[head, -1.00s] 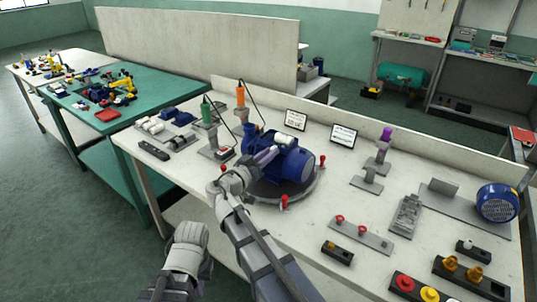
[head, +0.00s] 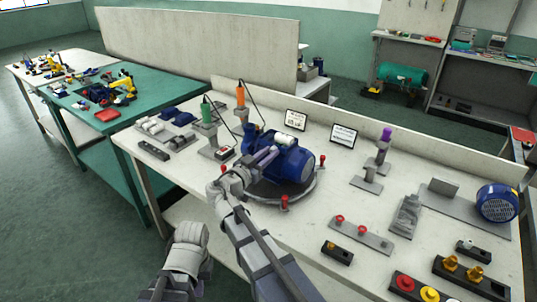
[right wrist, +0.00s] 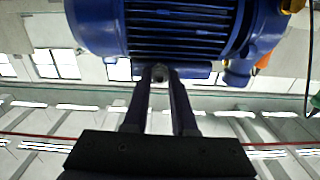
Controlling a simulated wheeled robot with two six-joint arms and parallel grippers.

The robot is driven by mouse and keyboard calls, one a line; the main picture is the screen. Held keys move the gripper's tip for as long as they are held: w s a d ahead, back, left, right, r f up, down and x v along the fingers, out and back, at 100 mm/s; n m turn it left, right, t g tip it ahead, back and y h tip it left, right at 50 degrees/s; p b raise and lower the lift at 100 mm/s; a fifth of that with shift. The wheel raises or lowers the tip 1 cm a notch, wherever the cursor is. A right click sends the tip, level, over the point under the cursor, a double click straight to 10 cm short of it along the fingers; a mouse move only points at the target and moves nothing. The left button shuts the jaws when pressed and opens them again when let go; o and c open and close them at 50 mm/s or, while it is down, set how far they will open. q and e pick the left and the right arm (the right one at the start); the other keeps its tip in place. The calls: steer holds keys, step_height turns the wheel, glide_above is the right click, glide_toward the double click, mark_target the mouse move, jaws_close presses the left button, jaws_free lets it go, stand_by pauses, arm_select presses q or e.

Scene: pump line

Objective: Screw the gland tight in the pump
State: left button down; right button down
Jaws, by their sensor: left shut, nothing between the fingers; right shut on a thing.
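The blue pump (head: 291,160) lies on a round grey turntable (head: 305,196) on the white bench, with red-knobbed clamps at its rim. My right gripper (head: 270,154) reaches its near left side. In the right wrist view its blue body (right wrist: 165,25) fills the top, and my right gripper (right wrist: 160,73) is shut on a small grey round piece (right wrist: 160,72), seemingly the gland, close against the pump. How far it is seated is hidden. My left gripper (head: 190,234) is low in front of the bench, away from the pump, shut and empty.
Green (head: 207,112) and orange (head: 240,97) handled tools hang on stands behind the pump. Two signs stand behind.

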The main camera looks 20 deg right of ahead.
steer(key=shift+m, duration=0.6)
steer(key=c, duration=1)
jaws_free()
steer(key=shift+o, duration=0.4)
steer(key=o, duration=0.5)
steer(key=shift+s+a, duration=0.1)
